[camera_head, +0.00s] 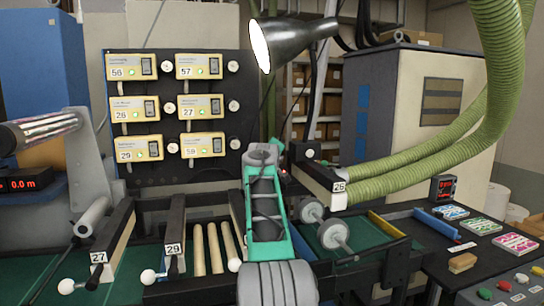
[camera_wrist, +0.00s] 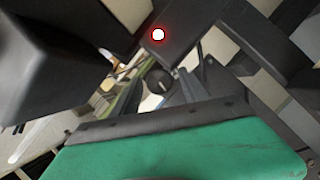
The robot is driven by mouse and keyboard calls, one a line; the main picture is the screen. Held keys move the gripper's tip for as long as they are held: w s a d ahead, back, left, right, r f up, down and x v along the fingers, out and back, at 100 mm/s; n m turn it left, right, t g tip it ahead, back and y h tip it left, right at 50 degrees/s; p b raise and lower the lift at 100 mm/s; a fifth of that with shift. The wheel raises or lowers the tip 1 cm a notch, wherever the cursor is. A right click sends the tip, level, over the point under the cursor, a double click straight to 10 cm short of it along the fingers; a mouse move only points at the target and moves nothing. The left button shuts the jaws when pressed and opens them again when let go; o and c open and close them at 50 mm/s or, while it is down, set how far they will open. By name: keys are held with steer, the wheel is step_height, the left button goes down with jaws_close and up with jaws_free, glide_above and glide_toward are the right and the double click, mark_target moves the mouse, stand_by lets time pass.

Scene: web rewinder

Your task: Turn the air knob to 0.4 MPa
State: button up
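In the wrist view, a small dark round knob (camera_wrist: 160,83) with a pale mark shows in the gap between the fingers of my gripper (camera_wrist: 160,92). The fingers look open, with light gaps beside the knob. I cannot tell how far beyond the fingertips it is, or its setting. In the head view, my green and grey arm reaches toward the machine and hides the fingers. A dark panel (camera_head: 120,182) behind carries several yellow-labelled units and small round white dials (camera_head: 234,66). Their readings are too small to read.
A black lamp (camera_head: 290,42) hangs above my arm. Green hoses (camera_head: 420,182) run to the dark-topped arm numbered 26 (camera_head: 326,183) at the right. Levers numbered 27 (camera_head: 108,245) and 29 (camera_head: 177,240) stand at the left. Grey rollers (camera_head: 334,235) lie close at the right.

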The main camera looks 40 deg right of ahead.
jaws_close()
steer(key=shift+r+m+y+p, duration=0.15)
steer(key=shift+m+y+p, duration=0.7)
steer(key=shift+m, duration=0.25)
steer(key=shift+o, duration=0.8)
jaws_free()
steer(key=b+v, duration=0.4)
steer(key=v, duration=0.3)
steer(key=shift+s+a, duration=0.25)
steer(key=shift+s, duration=0.1)
